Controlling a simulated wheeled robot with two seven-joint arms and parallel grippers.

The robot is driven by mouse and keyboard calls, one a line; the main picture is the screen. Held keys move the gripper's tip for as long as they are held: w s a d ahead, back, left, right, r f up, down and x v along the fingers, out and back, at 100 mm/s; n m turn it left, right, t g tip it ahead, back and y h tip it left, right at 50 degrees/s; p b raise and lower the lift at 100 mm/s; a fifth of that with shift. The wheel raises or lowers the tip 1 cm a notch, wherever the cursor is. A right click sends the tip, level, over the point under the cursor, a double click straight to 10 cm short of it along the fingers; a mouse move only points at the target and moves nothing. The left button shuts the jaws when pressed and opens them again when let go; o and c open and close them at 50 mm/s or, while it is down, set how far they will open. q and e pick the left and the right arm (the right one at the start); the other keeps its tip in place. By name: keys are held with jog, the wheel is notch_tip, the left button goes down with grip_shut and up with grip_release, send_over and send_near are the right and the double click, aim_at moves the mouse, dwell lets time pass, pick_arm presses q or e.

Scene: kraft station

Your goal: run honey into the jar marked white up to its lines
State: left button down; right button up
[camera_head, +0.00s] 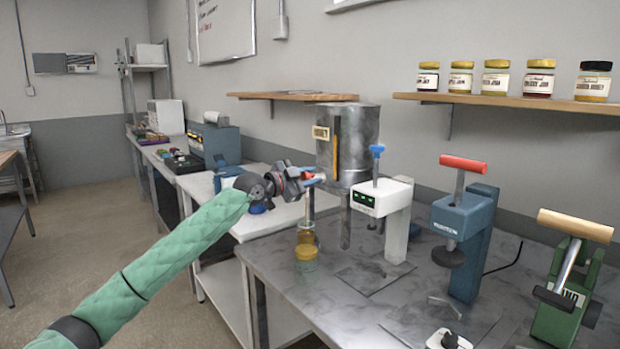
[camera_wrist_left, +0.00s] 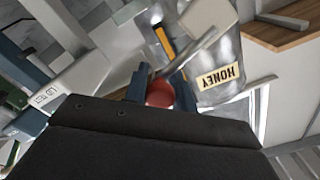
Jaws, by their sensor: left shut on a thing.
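The metal honey tank (camera_head: 357,150) stands at the back of the bench with a HONEY label and an amber sight strip. The label also shows in the wrist view, upside down (camera_wrist_left: 217,76). My left gripper (camera_head: 316,178) is at the tank's left front, shut on the red tap knob (camera_wrist_left: 160,93), which sits between its fingers. A glass jar (camera_head: 306,262) stands below the gripper on the bench, with amber honey in it. A thin vertical piece above it may be the spout or a stream. Its marking and lines are too small to read. My right gripper is not visible.
A white device (camera_head: 383,196) with a blue handle stands right of the tank. A blue press (camera_head: 463,215) and a green press (camera_head: 572,290) stand farther right. Several filled jars line the wall shelf (camera_head: 510,101). A flat plate (camera_head: 375,277) lies on the bench near the jar.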

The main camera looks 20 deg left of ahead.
pick_arm(q)
jog(key=c, duration=1.1)
grip_release()
jog(key=shift+c, duration=0.2)
jog(key=shift+s+a+f, duration=0.15)
jog(key=shift+s+a, duration=0.2)
jog(key=shift+s, duration=0.1)
jog(key=b+v, duration=0.1)
jog(key=v, duration=0.4)
jog(key=shift+s+a, duration=0.15)
jog(key=shift+s, duration=0.1)
jog(key=shift+s+a, duration=0.3)
jog(key=shift+s, duration=0.05)
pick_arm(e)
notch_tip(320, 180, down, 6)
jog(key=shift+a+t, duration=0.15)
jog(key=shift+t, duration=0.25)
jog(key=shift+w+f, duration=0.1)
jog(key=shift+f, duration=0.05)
